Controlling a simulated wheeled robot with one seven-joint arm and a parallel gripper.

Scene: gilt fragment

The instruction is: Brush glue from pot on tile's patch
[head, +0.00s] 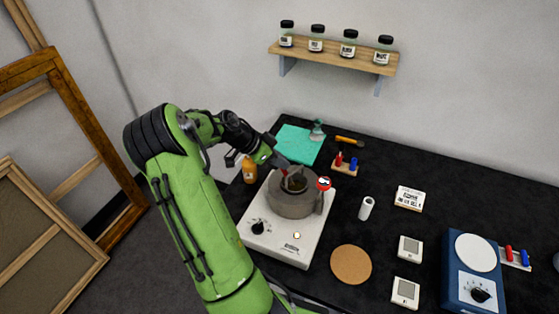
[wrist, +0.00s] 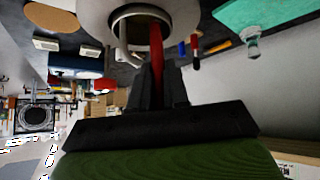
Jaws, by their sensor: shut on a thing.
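A grey pot (head: 290,206) stands on a white hot plate (head: 262,235) with a dark knob. My gripper (head: 279,165) is above the pot's opening. In the wrist view, my gripper (wrist: 158,88) is shut on a slim red-handled tool (wrist: 157,48), which looks like the brush. It points toward the pot's round mouth, and the pot (wrist: 122,14) shows there too. Its bristle end is hidden, so I cannot tell whether it touches the glue. I cannot make out a tile with a patch in either view.
A red round dial (head: 323,184) sits at the pot's right rim. An amber bottle (head: 249,170) stands behind-left. A teal mat (head: 299,144) lies at the back. A cork disc (head: 351,265) lies front right, and a blue device (head: 472,270) stands far right.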

